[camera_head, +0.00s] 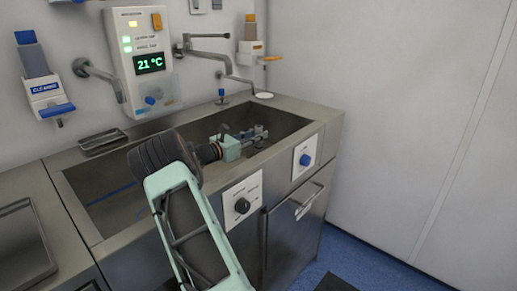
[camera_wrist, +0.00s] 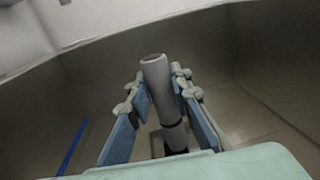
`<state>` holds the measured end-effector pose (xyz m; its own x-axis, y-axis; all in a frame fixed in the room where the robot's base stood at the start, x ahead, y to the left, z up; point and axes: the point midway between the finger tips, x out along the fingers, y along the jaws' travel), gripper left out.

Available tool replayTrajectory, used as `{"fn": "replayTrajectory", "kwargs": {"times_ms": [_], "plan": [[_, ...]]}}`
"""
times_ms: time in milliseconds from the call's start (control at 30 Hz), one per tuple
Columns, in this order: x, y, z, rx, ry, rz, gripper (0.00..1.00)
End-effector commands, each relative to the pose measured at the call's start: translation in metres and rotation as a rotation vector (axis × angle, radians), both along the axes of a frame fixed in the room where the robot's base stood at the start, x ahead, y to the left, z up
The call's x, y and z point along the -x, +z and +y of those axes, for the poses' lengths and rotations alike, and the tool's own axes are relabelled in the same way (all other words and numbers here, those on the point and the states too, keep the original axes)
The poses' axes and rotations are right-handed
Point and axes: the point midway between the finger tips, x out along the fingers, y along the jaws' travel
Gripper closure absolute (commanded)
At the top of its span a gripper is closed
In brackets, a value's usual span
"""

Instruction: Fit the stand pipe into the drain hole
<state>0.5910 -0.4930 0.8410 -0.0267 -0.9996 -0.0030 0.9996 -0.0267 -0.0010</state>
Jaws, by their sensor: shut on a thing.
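The stand pipe (camera_wrist: 157,88) is a grey upright tube with an open top and a dark band lower down, seen in the wrist view. My gripper (camera_wrist: 160,84) is shut on it, with one blue-padded finger on each side. In the head view my gripper (camera_head: 258,136) is inside the steel sink basin, near its right end. The pipe cannot be made out clearly there. A dark patch shows around the pipe's lower end in the wrist view. I cannot tell whether this is the drain hole, or whether the pipe is in it.
The steel sink (camera_head: 88,222) has a raised rim and walls around my gripper. Wall taps (camera_head: 228,58) hang above its back edge. A small metal tray (camera_head: 102,142) lies on the back left rim. A blue line (camera_wrist: 73,145) runs along the basin at left.

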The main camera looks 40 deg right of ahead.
Motion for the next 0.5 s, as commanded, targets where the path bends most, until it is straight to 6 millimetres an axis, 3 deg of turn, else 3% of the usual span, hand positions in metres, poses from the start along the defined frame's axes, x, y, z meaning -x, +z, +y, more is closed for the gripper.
{"fn": "replayTrajectory", "kwargs": {"times_ms": [233, 400, 500], "plan": [[-0.006, -0.015, -0.010, 0.000, 0.000, -0.001, 1.00], [-0.005, -0.045, -0.010, -0.004, -0.001, 0.003, 1.00], [-0.005, -0.051, -0.009, -0.010, 0.000, 0.004, 1.00]]}}
